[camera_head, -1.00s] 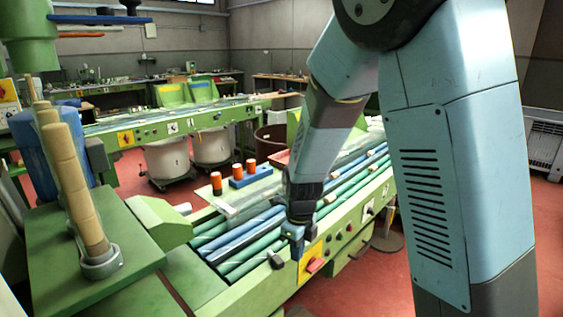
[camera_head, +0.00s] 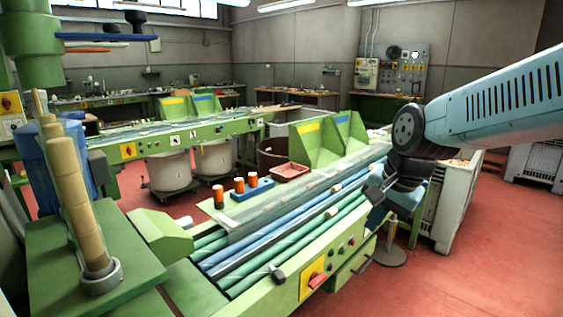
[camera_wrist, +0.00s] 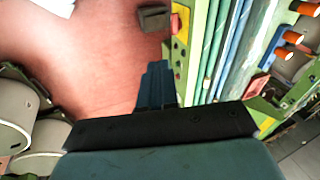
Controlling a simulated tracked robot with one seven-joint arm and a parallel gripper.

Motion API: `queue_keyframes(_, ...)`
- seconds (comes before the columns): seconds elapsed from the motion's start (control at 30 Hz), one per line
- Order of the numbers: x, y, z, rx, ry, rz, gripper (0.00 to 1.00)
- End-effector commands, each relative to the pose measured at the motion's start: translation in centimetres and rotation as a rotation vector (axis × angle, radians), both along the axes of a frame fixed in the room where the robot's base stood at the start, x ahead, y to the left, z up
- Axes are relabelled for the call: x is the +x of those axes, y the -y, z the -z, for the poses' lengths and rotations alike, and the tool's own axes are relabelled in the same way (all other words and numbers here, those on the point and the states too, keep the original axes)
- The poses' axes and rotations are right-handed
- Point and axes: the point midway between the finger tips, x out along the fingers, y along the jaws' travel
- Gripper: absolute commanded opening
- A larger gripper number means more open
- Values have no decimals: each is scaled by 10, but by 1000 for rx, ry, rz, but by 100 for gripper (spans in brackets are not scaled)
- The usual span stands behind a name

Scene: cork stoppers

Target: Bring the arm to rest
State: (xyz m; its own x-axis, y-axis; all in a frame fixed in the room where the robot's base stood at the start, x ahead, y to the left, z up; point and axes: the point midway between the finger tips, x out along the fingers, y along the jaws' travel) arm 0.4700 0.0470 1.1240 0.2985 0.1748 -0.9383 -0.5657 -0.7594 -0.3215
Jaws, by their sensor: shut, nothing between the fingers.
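My blue arm comes in from the right edge in the head view, folded at a dark joint. My gripper (camera_head: 376,193) is over the right end of the green conveyor machine (camera_head: 330,250), with nothing held. In the wrist view my gripper (camera_wrist: 156,72) shows as dark blue fingers closed together, pointing over the red floor (camera_wrist: 75,60) beside the machine's edge. The fingertips are apart from anything I can see.
The conveyor carries green and blue rollers with a few corks. Orange-topped pieces stand on a blue block (camera_head: 252,189) near a red tray (camera_head: 290,172). A column of stacked corks (camera_head: 75,200) stands at left. A pale crate (camera_head: 455,205) is behind my arm. Red floor is free at right.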

Motion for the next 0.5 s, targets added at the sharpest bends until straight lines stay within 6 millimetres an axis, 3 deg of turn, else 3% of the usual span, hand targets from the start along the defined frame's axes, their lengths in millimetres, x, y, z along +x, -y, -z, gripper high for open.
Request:
queue_keyframes(0.2, -38, 27, -31, -176, 147, -278, 0)
queue_keyframes(0.5, -74, 44, -49, -395, 230, -534, 0)
